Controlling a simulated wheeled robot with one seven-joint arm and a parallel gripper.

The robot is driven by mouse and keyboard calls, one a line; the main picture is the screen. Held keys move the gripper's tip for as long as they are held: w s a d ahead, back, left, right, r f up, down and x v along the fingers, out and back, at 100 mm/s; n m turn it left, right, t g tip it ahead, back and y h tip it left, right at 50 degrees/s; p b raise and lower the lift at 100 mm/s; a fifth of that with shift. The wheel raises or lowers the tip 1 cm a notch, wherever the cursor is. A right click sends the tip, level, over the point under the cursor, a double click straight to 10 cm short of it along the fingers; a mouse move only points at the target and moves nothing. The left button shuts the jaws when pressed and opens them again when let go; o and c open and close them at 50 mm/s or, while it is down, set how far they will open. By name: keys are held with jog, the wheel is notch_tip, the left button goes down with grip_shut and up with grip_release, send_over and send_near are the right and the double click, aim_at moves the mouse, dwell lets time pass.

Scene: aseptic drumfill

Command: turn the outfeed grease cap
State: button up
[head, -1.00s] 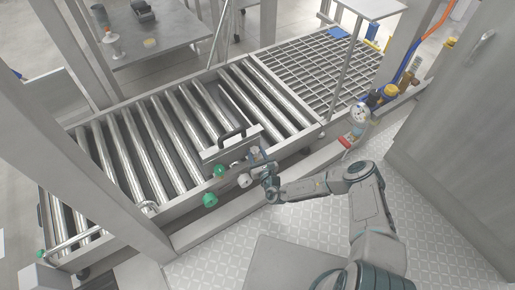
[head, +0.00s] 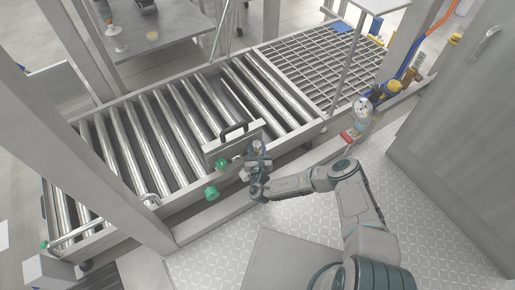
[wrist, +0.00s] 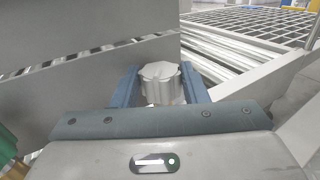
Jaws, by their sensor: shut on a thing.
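A pale grey, fluted cap (wrist: 160,82), which I take to be the outfeed grease cap, sits between the blue fingers of my gripper (wrist: 163,88) in the wrist view. The fingers close on its left and right sides, and its top faces the camera. In the head view my gripper (head: 257,160) is at the near side of the roller conveyor, right of two green knobs. There the cap is too small and covered to make out clearly, and its turn angle cannot be told.
The green knobs (head: 212,193) (head: 221,164) and a black-handled plate (head: 234,132) are close to my gripper's left. The roller conveyor (head: 125,150) lies beyond. A clear jar-like item (head: 362,110) stands to the right. The patterned floor (head: 210,240) in front is open.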

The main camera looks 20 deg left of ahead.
jog(key=shift+a, duration=0.1)
jog(key=o, duration=1)
jog(key=shift+c, duration=0.2)
